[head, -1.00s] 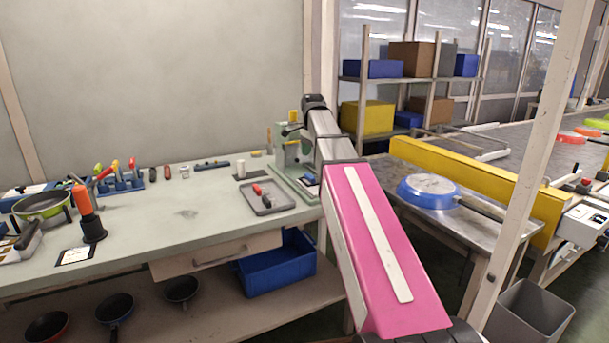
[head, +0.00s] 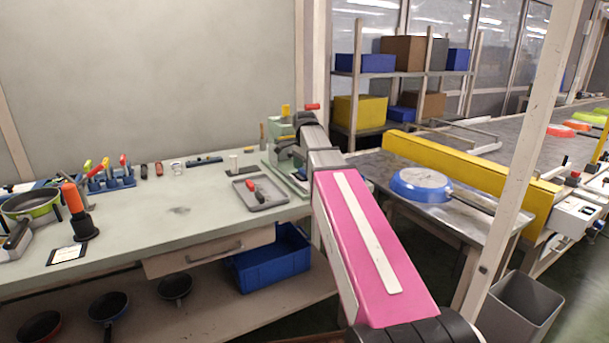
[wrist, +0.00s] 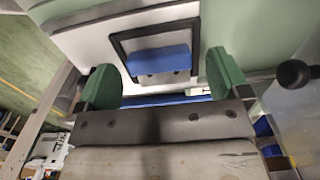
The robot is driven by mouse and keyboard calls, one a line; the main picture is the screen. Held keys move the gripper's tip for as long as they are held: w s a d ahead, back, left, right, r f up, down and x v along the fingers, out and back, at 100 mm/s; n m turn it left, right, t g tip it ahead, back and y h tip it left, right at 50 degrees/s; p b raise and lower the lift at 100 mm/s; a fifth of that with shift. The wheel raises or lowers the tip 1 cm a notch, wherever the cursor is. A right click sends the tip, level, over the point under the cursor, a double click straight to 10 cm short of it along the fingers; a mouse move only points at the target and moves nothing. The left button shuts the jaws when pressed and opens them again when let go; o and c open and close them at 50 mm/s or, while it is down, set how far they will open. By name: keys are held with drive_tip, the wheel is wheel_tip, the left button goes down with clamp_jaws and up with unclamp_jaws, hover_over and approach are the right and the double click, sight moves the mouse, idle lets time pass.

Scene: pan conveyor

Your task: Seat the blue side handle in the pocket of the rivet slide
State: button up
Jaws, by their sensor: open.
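In the wrist view, my gripper (wrist: 165,82) is open, its two green fingertips wide apart. Between and beyond them is a blue block (wrist: 160,60), which looks like the blue side handle, with a grey part along its lower edge. It appears inside a black-rimmed pocket (wrist: 118,50) on a pale plate, apart from both fingertips. I cannot tell how deep it sits. A blue strip (wrist: 150,100) shows just above the gripper body. In the head view, the green rivet machine (head: 281,131) stands at the bench's right end; my arm hides much of it and the fingertips.
A grey tray (head: 240,192) with a red-and-black tool lies left of the machine on the bench (head: 140,228). A black knob (wrist: 293,73) shows right of my gripper. A blue-rimmed pan (head: 421,184) rests on the metal table at right. A pale post (head: 515,190) stands nearby.

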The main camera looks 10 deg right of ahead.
drive_tip(key=c, duration=1.1)
drive_tip(key=shift+r, duration=0.5)
drive_tip(key=r, duration=0.3)
drive_tip(key=shift+s+a+r, duration=0.15)
drive_tip(key=shift+a+r, duration=0.05)
drive_tip(key=shift+r, duration=0.05)
drive_tip(key=s+a+r, duration=0.6)
drive_tip(key=a, duration=0.3)
drive_tip(key=y, duration=0.2)
hover_over(304, 170)
drive_tip(key=f, duration=0.3)
drive_tip(key=shift+a+f+g, duration=0.25)
drive_tip(key=shift+f+g, duration=0.05)
drive_tip(key=shift+f, duration=2.6)
